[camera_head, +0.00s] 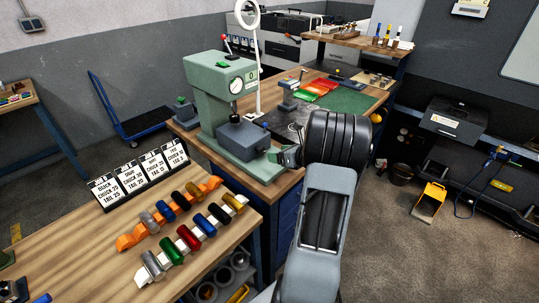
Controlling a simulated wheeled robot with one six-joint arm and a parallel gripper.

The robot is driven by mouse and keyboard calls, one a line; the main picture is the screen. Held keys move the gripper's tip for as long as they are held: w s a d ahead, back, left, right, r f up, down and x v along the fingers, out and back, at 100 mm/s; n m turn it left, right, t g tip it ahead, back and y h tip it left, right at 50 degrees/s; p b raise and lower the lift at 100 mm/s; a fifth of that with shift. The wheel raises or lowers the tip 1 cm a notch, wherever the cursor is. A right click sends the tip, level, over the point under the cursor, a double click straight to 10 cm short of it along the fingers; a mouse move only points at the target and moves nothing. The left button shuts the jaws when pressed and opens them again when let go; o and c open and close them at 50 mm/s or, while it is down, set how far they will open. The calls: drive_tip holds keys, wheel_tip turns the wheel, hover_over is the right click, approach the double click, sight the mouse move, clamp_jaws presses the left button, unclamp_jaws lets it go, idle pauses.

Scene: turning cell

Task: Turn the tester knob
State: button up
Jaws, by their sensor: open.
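The green tester (213,95) stands upright on a wooden bench, with a round dial (237,86) on its head. A grey block (243,138) sits on its base, with a small dark round part on top. I cannot make out for certain which part is the knob. My gripper (283,156) is at the right end of the tester's base, close beside the grey block. My dark wrist and grey arm link hide most of it, and whether it touches the tester cannot be seen. It looks open, with nothing visible held.
A front table (90,270) holds racks of coloured cylinders and a row of label cards (140,173). A white ring lamp (248,15) rises behind the tester. A green mat (350,100) and coloured trays lie behind my arm.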

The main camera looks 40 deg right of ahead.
drive_tip(key=shift+v, duration=2.65)
drive_tip(key=shift+a, duration=0.1)
